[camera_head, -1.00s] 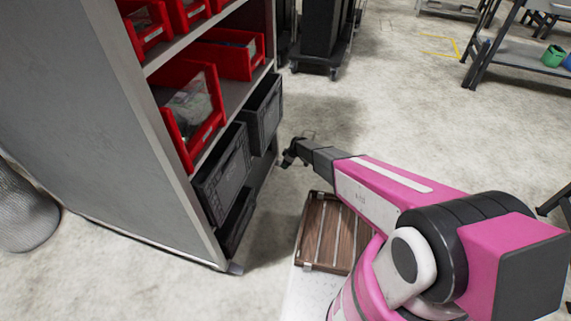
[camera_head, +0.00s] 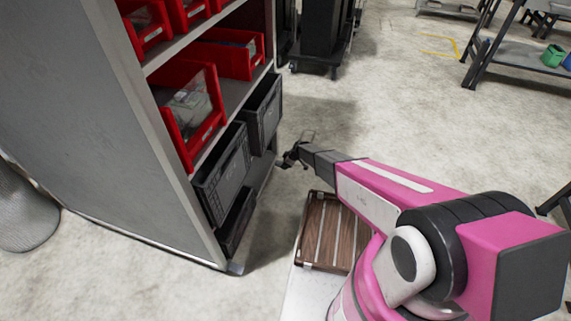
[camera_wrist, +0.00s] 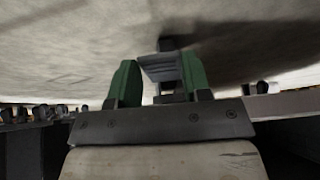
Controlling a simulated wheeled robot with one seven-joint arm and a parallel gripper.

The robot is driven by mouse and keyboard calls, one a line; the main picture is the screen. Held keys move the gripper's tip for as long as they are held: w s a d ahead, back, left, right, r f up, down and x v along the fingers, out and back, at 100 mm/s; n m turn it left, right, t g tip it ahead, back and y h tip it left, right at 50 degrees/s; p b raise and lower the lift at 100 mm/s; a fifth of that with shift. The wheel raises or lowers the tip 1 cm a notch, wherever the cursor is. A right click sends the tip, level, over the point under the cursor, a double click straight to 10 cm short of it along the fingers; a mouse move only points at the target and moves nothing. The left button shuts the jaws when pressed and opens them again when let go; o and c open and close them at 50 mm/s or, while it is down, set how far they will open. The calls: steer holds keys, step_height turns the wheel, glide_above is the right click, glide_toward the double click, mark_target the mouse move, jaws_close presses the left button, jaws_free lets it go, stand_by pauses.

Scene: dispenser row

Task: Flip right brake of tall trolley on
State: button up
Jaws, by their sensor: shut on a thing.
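The tall trolley (camera_head: 120,130) is a grey-sided shelf unit filling the left of the head view. A small caster or brake part (camera_head: 236,268) shows at its near foot. My gripper (camera_head: 288,160) is low at the trolley's far end, and its tips are too small to make out there. In the wrist view, its two green fingers (camera_wrist: 160,82) stand on either side of a small grey ribbed lever (camera_wrist: 161,66), which looks like the brake. The fingers are shut on it. The wheel behind the lever is mostly hidden.
Red bins (camera_head: 190,112) and dark crates (camera_head: 222,172) fill the trolley's shelves. A dark wheeled cart (camera_head: 320,40) stands beyond it. A wooden slatted tray (camera_head: 330,232) lies beside my arm. A workbench (camera_head: 510,60) is at upper right. The floor between is clear.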

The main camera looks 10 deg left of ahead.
steer(key=shift+f+y, duration=0.45)
steer(key=shift+y, duration=0.45)
steer(key=o, duration=0.9)
steer(key=shift+d, duration=0.1)
steer(key=v, duration=1)
steer(key=shift+s+d+r, duration=0.1)
steer(key=shift+d+r, duration=0.05)
steer(key=shift+r, duration=0.15)
